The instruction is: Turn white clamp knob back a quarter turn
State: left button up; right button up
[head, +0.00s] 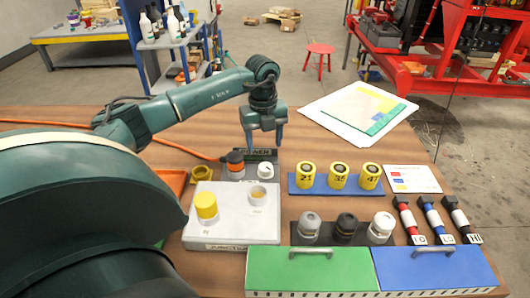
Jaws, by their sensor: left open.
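A small white knob (265,171) with a dark mark on top sits on the wooden table, in front of a dark labelled block (262,155). An orange and black knob (235,160) stands just left of it. My left gripper (264,142) points down above and slightly behind the white knob. Its two fingers are apart with nothing between them, and it looks clear of the knob. A second white-topped piece (382,223) stands with a grey one (309,222) and a black one (346,226) on a dark strip. My right gripper is out of view.
Yellow numbered cylinders on a blue strip (310,190) stand to the right. Green (310,272) and blue (435,270) lidded boxes line the front. An orange cable (180,149) crosses behind.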

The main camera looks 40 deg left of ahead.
pick_arm(q)
jog(key=shift+r, duration=2.4)
